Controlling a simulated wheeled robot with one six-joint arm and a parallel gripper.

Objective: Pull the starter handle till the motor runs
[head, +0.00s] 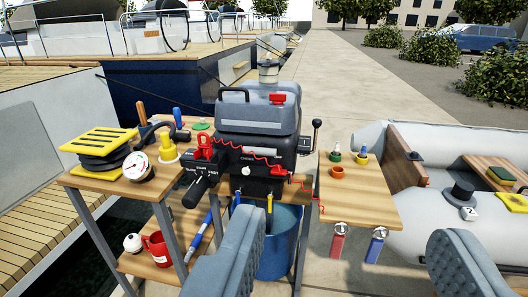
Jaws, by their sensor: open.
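The grey outboard motor (258,115) stands upright at the centre, above a blue bucket (280,245). A black grip (235,92) is on top of its cowl, at the left. A small pale knob (246,171) is on its dark front; I cannot tell which part is the starter handle. A black tiller (199,190) points forward left, with a red clip (203,146) and a coiled red cord (255,157). A gear lever (316,135) stands at the right. My gripper (345,230) is open and empty in front of the motor, its padded fingers wide apart.
A left wooden table (110,182) holds a yellow-topped stack (99,142), a gauge (139,167) and tools. A right shelf (355,200) holds small cups, with two cylinders hanging below. An inflatable boat (440,138) lies right, a moored boat (150,100) behind left.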

